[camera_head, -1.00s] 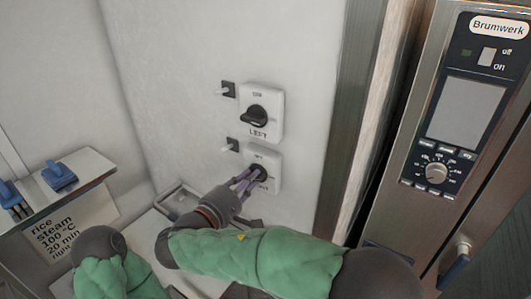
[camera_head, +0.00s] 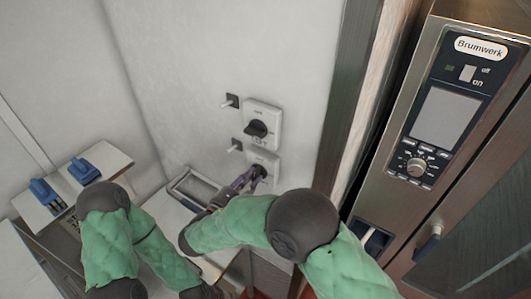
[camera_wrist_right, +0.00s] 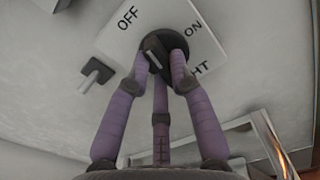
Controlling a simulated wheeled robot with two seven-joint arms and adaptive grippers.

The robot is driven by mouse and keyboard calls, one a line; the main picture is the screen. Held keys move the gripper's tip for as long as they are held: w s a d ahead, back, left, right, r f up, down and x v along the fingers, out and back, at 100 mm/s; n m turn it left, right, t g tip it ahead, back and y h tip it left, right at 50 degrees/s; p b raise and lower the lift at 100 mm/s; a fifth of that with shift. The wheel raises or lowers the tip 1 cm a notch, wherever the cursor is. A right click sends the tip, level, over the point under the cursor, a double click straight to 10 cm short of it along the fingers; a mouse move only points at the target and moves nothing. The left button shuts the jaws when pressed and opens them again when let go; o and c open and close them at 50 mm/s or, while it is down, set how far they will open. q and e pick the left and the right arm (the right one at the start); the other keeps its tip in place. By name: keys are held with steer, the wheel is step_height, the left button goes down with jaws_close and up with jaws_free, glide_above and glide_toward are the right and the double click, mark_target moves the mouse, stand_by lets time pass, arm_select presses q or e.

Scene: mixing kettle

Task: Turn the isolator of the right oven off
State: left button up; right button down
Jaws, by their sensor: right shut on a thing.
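The lower isolator (camera_head: 264,159) is a white box with a black rotary knob on the pale wall, below the upper isolator (camera_head: 262,118). My right gripper (camera_head: 254,176) has its purple fingers shut on the lower isolator's black knob. The right wrist view shows the knob (camera_wrist_right: 153,44) between the fingertips (camera_wrist_right: 160,58) of my right gripper. The plate reads OFF on the left and ON on the right, with the letters HT showing below; the rest of that word is covered. The knob's raised grip points up between the two words. My left arm shows, but its gripper does not.
The Brumwerk oven panel (camera_head: 445,115) stands at the right with a dial and a switch. Dark wall fittings (camera_head: 236,145) stick out left of the isolators. A shelf with blue objects (camera_head: 84,170) is at the left. A tray (camera_head: 192,190) lies below the isolators.

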steer(key=shift+r+n+p, duration=0.2)
steer(key=shift+n+p, duration=0.4)
steer(key=shift+n, duration=0.1)
steer(key=c, duration=1.5)
jaws_free()
steer(key=shift+f+n, duration=0.15)
steer(key=shift+n, duration=0.15)
steer(key=o, duration=0.5)
steer(key=shift+f, duration=0.15)
arm_select(q)
step_height(320, 180, up, 2)
